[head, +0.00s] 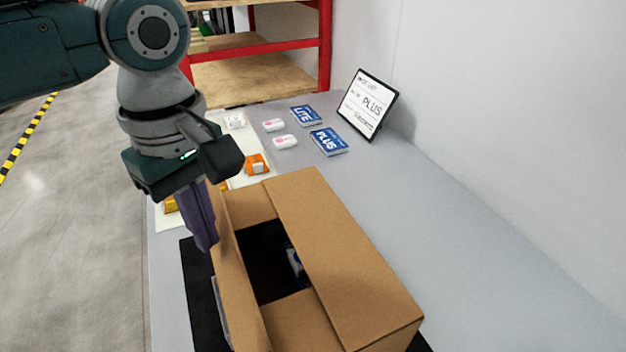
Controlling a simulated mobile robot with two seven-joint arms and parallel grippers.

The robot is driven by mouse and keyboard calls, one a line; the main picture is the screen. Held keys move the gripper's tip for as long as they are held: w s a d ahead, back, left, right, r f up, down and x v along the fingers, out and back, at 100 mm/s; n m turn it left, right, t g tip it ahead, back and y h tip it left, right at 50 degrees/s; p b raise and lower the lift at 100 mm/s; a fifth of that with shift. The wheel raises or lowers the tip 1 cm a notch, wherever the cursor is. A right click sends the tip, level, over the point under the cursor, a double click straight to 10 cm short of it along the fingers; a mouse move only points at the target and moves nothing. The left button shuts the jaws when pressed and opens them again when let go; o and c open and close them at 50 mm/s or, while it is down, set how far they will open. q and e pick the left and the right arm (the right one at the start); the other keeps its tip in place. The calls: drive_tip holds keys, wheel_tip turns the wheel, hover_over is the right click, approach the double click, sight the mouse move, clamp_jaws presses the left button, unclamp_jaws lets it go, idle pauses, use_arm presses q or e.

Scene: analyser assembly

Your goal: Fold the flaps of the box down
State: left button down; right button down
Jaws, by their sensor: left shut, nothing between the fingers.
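The cardboard box (347,262) stands on a black mat on the grey table. Its long right flap lies folded inward over part of the opening. The far short flap (249,206) and the near short flap (300,322) also lie inward. The long left flap (238,285) stands up, steeply tilted. A dark gap shows between the long flaps, with a blue-and-white item (295,265) partly visible inside. My left gripper (205,240) is shut and empty, pointing down at the outer side of the left flap; I cannot tell whether it touches. My right gripper is not in view.
Blue LITE (306,115) and PLUS (328,141) packs, small white packs (285,142) and orange items (256,164) lie beyond the box. A sign (367,104) leans near the wall. The table (480,255) right of the box is clear.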

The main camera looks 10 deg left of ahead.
use_arm(q)
drive_tip(key=shift+w+d, duration=0.3)
drive_tip(key=shift+d, duration=0.15)
drive_tip(key=w+d+f+b, duration=0.3)
drive_tip(key=d+f+b, duration=0.1)
drive_tip(key=d+b, duration=0.1)
drive_tip(key=shift+f+b, duration=0.25)
drive_tip(key=shift+b, duration=0.55)
drive_tip(key=shift+f, duration=0.4)
drive_tip(key=shift+r, duration=0.1)
idle(0.5)
wheel_tip(320, 180, up, 7)
drive_tip(key=p, duration=0.8)
drive_tip(key=shift+r, duration=0.15)
